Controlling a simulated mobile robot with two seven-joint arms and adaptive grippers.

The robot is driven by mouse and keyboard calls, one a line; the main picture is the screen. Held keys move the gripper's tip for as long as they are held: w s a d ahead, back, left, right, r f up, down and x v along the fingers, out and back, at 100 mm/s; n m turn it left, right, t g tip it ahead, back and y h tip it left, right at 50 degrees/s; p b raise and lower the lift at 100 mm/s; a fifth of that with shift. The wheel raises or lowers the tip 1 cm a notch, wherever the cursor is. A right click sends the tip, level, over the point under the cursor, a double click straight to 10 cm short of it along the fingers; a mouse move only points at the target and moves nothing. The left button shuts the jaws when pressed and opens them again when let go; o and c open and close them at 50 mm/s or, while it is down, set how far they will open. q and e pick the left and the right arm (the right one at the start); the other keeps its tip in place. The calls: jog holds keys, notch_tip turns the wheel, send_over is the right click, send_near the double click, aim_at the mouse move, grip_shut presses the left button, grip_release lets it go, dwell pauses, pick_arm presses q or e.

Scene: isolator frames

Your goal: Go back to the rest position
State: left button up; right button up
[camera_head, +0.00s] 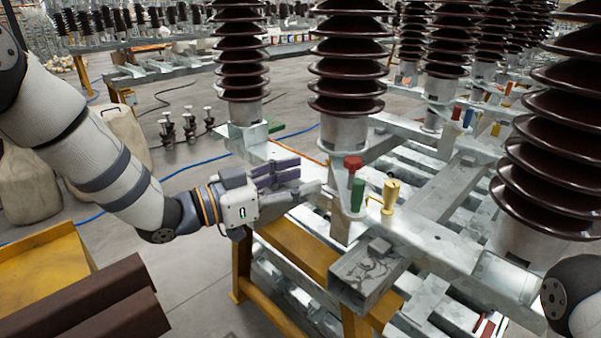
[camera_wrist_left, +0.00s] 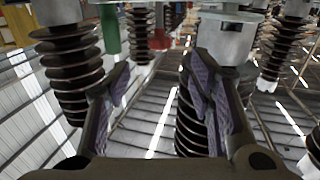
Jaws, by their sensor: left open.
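My left gripper (camera_head: 308,180) reaches in from the left, beside the steel frame (camera_head: 440,205) that carries the brown ribbed insulators. Its two fingers with purple pads are apart, and nothing shows between them. A red-topped part (camera_head: 353,163), a green cylinder (camera_head: 358,195) and a yellow part (camera_head: 390,196) stand on the frame just right of the fingertips. In the left wrist view the open fingers (camera_wrist_left: 160,78) point at the insulators, with a green part (camera_wrist_left: 110,32) and a red part (camera_wrist_left: 160,40) beyond. My right gripper is out of view; only a bit of my right arm shows at lower right.
Tall insulators (camera_head: 346,60) rise close behind and right of the gripper. A yellow stand (camera_head: 300,248) lies below it. Brown beams (camera_head: 105,305) and a yellow surface (camera_head: 45,265) are at lower left. Beige containers (camera_head: 28,185) stand behind my left arm. A blue cable crosses the floor.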

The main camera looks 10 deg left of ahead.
pick_arm(q)
jog(key=s+a+f+n+g+y+p, duration=0.1)
jog(key=s+a+f+n+g+y, duration=0.15)
jog(key=s+f, duration=0.55)
jog(key=s+a+f+n+g+y, duration=0.1)
jog(key=s+f+n+y, duration=0.3)
jog(key=f, duration=0.6)
jog(key=s+a+f+n+g+y+p, duration=0.1)
jog(key=s+a+f+g+y, duration=0.15)
jog(key=s+f, duration=0.6)
jog(key=s+a+f+n+g+y, duration=0.1)
jog(key=s+a+g, duration=0.1)
jog(key=s, duration=0.7)
jog(key=s+a+f+n+g+y, duration=0.1)
jog(key=s+a+f+g+y, duration=0.1)
jog(key=s, duration=0.7)
jog(key=s+a+f+n+g+y, duration=0.1)
jog(key=s+a+g+y, duration=0.1)
jog(key=s, duration=0.7)
jog(key=shift+a+f+g, duration=0.3)
jog(key=shift+a+g, duration=0.15)
jog(key=shift+g, duration=0.55)
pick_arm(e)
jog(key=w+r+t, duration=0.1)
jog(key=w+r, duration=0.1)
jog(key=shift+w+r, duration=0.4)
